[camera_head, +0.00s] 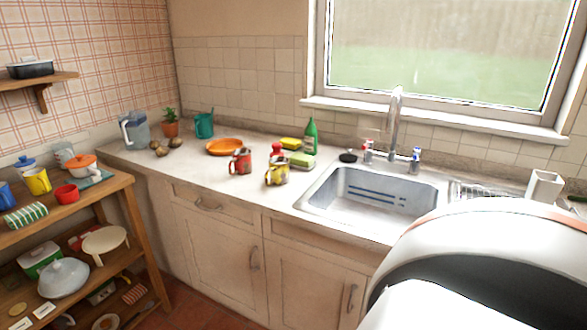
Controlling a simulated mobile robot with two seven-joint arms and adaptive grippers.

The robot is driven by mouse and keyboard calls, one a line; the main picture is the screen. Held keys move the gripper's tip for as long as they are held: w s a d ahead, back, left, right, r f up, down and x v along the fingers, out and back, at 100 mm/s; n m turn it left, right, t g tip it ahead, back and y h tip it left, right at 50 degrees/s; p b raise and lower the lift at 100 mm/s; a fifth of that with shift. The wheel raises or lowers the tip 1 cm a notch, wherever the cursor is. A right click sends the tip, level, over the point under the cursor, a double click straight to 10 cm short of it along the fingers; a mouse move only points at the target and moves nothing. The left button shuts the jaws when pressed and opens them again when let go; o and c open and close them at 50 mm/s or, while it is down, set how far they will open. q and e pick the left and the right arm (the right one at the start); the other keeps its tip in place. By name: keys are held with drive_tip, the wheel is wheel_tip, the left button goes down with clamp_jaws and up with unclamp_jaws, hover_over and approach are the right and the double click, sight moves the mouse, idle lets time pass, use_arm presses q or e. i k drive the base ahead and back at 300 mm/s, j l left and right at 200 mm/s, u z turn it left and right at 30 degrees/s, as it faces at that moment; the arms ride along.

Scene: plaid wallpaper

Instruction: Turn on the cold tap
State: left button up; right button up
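The metal sink (383,195) is set in the counter under the window. A tall curved spout (395,115) rises behind it. A tap with a red part (367,150) stands left of the spout. A tap with a blue part, the cold tap (415,158), stands right of the spout. I cannot tell whether either tap is turned, and no water shows from the spout. Neither of my grippers is in view. A large white rounded part of my own body hides the lower right, including the counter's front there.
A wooden shelf unit (140,235) with crockery is at left. A white holder (544,186) stands right of the sink.

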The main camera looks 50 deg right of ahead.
sight(417, 152)
drive_tip(key=z, duration=1.4)
drive_tip(key=j, duration=0.15)
